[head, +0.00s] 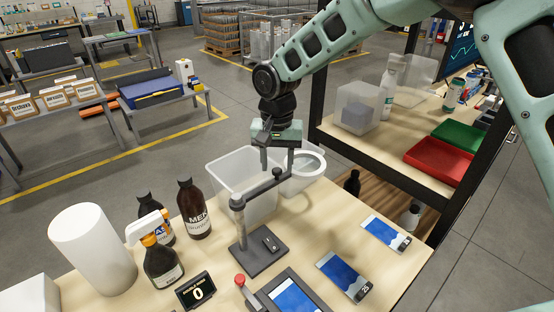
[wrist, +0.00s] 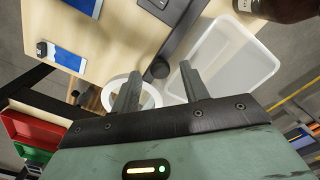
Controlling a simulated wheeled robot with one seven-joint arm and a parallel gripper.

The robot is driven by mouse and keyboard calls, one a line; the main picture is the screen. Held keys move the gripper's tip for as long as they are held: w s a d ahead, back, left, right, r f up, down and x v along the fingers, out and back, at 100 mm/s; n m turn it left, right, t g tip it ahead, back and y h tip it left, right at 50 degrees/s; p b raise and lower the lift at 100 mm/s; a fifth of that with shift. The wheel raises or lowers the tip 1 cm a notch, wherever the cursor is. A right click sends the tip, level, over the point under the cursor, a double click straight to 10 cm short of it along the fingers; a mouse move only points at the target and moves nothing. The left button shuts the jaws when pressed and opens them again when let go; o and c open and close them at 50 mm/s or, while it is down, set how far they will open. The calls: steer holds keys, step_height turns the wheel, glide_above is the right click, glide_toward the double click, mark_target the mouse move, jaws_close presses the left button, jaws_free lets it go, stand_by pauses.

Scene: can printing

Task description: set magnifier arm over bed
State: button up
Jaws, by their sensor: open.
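The magnifier stand has a dark square base (head: 262,254) on the wooden table and a grey upright post (head: 238,216). My gripper (head: 277,165) is open and points down, one finger on each side of the knob. I cannot tell whether either finger touches it. A flat blue-topped bed (head: 292,296) in a dark frame lies at the near edge; the arm points away from it.
Brown bottles (head: 194,215), a spray bottle (head: 160,262), a white roll (head: 92,248) and a counter (head: 196,291) stand left.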

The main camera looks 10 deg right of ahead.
steer(key=shift+f, duration=0.55)
jaws_close()
